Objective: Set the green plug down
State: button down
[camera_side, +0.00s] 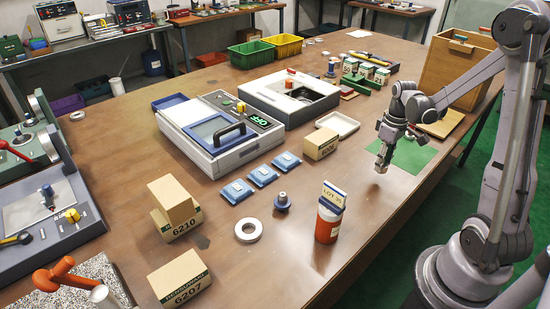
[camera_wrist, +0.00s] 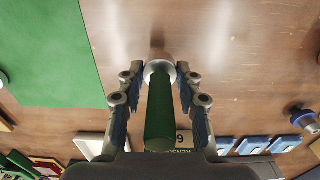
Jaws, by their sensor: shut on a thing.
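The green plug (camera_wrist: 159,115) is a green cylinder with a pale metal end, held lengthwise between the blue-padded fingers of my gripper (camera_wrist: 158,82) in the wrist view. In the side view my gripper (camera_side: 383,154) points down at the left edge of the green mat (camera_side: 414,155), and a metal tip shows below the fingers. The plug's green body is mostly hidden there by the fingers. The mat also fills the upper left of the wrist view (camera_wrist: 45,50). I cannot tell whether the plug's end touches the brown table.
Left of my gripper stand a cardboard box (camera_side: 320,143) and a white tray (camera_side: 338,124). A wooden crate (camera_side: 455,68) stands behind on the right. A red jar (camera_side: 328,222) is nearer the front edge. Bare table lies around the gripper's left and front.

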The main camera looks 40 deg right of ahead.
jog(key=shift+f, duration=1.5)
jog(key=shift+f, duration=0.1)
jog(key=c, duration=0.9)
grip_release()
notch_tip(320, 180, up, 12)
jog(key=shift+r, duration=0.1)
jog(key=a+r+t, duration=0.2)
jog(key=a+t, duration=0.1)
jog(key=a, duration=0.9)
jog(key=a+r+t, duration=0.2)
jog(key=a+t, duration=0.2)
jog(key=a, duration=0.9)
jog(key=shift+s+r, duration=0.25)
jog(key=shift+s, duration=0.1)
